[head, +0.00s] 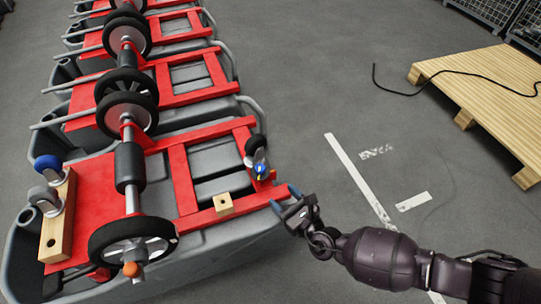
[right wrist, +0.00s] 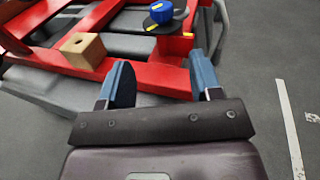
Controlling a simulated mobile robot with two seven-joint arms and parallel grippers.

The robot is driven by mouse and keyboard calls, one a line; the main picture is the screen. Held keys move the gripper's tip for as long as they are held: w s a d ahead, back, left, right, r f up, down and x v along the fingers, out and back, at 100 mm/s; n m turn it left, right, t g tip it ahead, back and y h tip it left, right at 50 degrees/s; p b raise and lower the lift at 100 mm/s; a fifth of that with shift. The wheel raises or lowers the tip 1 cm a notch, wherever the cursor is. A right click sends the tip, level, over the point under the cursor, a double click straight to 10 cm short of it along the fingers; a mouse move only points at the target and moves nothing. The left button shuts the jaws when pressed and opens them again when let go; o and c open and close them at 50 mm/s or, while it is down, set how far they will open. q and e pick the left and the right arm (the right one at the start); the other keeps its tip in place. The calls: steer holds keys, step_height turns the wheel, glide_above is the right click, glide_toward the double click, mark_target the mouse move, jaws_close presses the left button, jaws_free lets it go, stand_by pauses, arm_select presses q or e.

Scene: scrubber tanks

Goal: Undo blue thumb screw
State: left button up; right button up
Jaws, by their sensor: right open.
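The blue thumb screw (head: 261,171) sits by a caster at the right corner of the nearest red frame. In the right wrist view the blue knob (right wrist: 161,11) is at the top, with yellow marks by it. My right gripper (head: 286,199) is just to the lower right of the screw, near the frame's edge. Its two blue fingers (right wrist: 162,78) are spread apart and empty, and the screw lies beyond their tips without contact. My left gripper is not in view.
A small wooden block (head: 223,204) sits on the red frame (head: 180,180), left of my right gripper. Several similar tanks stand in a row behind. A wooden pallet (head: 490,85) with a black cable lies at right.

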mark_target(263, 171)
steer(key=shift+m+t, duration=0.4)
steer(key=shift+m, duration=0.4)
steer(key=x, duration=0.3)
steer(key=b+x, duration=0.1)
steer(key=x, duration=0.2)
steer(key=r+x, duration=0.1)
steer(key=x, duration=0.2)
steer(key=shift+w+a+b, duration=0.1)
steer(key=shift+w+b, duration=0.1)
steer(key=shift+b, duration=0.1)
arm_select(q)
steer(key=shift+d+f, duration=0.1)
arm_select(e)
steer(key=shift+w+a+r, duration=0.1)
steer(key=shift+w+a, duration=0.2)
steer(key=shift+w, duration=0.25)
